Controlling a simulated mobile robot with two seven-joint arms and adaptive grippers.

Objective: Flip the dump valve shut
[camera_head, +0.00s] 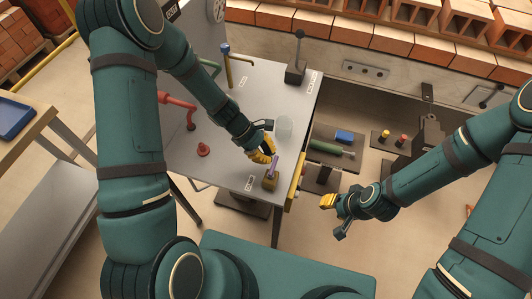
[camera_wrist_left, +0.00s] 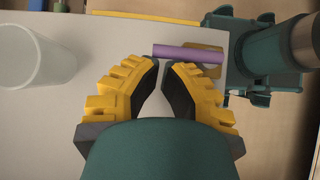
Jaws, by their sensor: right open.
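A small valve has a purple lever (camera_head: 273,166) on a brass-coloured body (camera_head: 270,182) at the near edge of the grey panel table (camera_head: 235,135). Its label is too small to read, so I cannot tell if it is the dump valve. My left gripper (camera_head: 268,153) is just beside the lever. In the left wrist view, the purple lever (camera_wrist_left: 190,52) lies crosswise just beyond the fingertips, with the brass body (camera_wrist_left: 210,68) partly behind it. The left fingers (camera_wrist_left: 161,68) are slightly apart with nothing between them. My right gripper (camera_head: 335,215) is open and empty, right of the table.
A translucent cup (camera_head: 284,128) stands close to my left gripper. The table also holds a red pipe (camera_head: 178,102), a red knob (camera_head: 203,150), a blue-topped brass pipe (camera_head: 228,65) and a black lever (camera_head: 297,68). Dark trays (camera_head: 322,180) lie to the right.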

